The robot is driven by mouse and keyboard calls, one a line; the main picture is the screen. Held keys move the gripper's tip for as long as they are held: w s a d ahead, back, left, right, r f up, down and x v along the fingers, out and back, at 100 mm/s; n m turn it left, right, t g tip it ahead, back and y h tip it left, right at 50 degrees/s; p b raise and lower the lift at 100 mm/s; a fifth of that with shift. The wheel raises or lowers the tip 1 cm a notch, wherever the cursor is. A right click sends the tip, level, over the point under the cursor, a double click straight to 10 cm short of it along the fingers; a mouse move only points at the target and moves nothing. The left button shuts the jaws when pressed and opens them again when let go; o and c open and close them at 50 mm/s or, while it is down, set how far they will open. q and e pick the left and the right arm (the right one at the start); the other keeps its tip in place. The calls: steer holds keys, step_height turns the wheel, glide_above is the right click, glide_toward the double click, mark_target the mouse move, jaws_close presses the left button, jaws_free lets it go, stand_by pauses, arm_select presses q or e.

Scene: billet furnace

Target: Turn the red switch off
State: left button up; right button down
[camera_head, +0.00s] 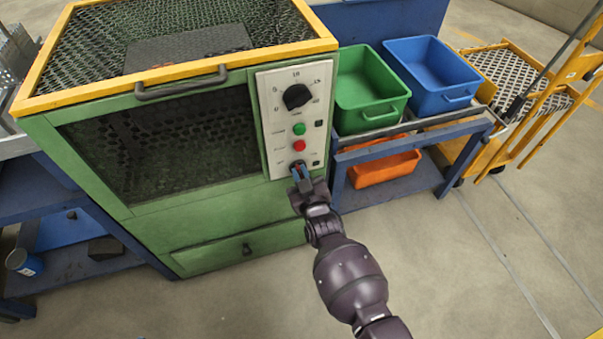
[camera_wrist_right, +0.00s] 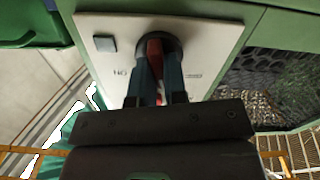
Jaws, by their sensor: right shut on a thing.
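The red switch (camera_wrist_right: 154,48) shows in the right wrist view, in a dark round mount low on the pale control panel (camera_wrist_right: 205,32). My right gripper (camera_wrist_right: 158,75) has its two fingers on either side of the red switch and is shut on it. In the head view my right gripper (camera_head: 299,170) reaches the bottom of the panel (camera_head: 272,110) and hides most of the switch. Above it sit a red button (camera_head: 299,146), a green button (camera_head: 299,129) and a black dial (camera_head: 296,97). My left gripper is not in view.
The panel is on a green furnace (camera_head: 220,209) with a yellow-edged mesh top and a front handle (camera_head: 181,84). To the right, a blue rack holds green (camera_head: 369,86), blue (camera_head: 432,73) and orange (camera_head: 384,168) bins. A yellow cart (camera_head: 546,118) stands further right. The floor in front is clear.

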steer(key=n, duration=0.4)
steer(key=shift+a+n, duration=0.1)
steer(key=shift+n, duration=0.9)
steer(key=c, duration=1.2)
jaws_free()
steer(key=shift+o, duration=0.2)
